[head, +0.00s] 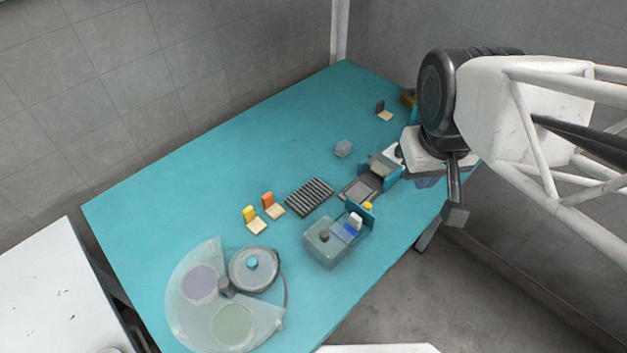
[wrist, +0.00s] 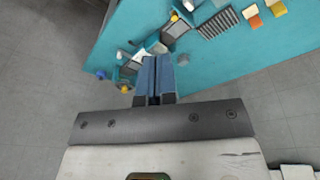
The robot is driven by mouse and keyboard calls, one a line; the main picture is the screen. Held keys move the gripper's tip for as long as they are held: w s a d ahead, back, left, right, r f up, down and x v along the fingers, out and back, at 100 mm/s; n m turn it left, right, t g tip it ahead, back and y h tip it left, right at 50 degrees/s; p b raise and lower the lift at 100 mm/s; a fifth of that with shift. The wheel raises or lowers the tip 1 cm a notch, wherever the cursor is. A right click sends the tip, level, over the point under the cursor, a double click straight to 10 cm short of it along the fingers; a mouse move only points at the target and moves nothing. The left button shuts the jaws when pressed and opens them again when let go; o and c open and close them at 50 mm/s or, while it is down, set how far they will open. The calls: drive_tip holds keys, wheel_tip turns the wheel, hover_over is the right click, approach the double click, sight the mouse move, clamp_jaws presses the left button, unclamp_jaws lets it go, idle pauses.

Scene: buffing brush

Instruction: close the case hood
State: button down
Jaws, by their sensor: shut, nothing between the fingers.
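A translucent grey-green case (head: 322,249) with a dark knob on top stands near the table's front edge in the head view. Blue and white parts show at its right side. Behind it, a grey lid-like piece (head: 381,164) sits between teal walls; it also shows in the wrist view (wrist: 155,46). I cannot tell for certain which of these is the case hood or how far it is open. My gripper (head: 427,183) is at the table's right edge, right of both, apart from the translucent case. Its fingers (wrist: 155,77) are together and hold nothing.
A slatted dark rack (head: 310,197), orange (head: 268,200) and yellow (head: 249,213) upright pieces, and a small grey block (head: 343,148) stand on the teal table (head: 210,170). A round translucent disc unit (head: 190,315) is at the front left. The back left table is clear.

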drive_tip(key=a+f+n+h, duration=0.1)
drive_tip(key=a+f+n, duration=0.3)
drive_tip(key=a+n, duration=0.2)
drive_tip(key=a+f+n+h, duration=0.1)
drive_tip(key=a+f+n, duration=0.3)
drive_tip(key=a+n, duration=0.3)
drive_tip(key=a+f+n+g+h, duration=0.1)
drive_tip(key=a+f+n, duration=0.3)
drive_tip(key=a+n, duration=0.3)
drive_tip(key=a, duration=0.4)
drive_tip(key=shift+w+a+f+h, duration=0.25)
drive_tip(key=shift+a+f+h, duration=0.15)
drive_tip(key=shift+f, duration=0.15)
approach(319, 240)
wheel_tip(319, 240, down, 5)
drive_tip(key=a, duration=0.2)
drive_tip(key=shift+d, duration=1.8)
drive_tip(key=shift+w, duration=0.1)
drive_tip(key=shift+w+d, duration=0.1)
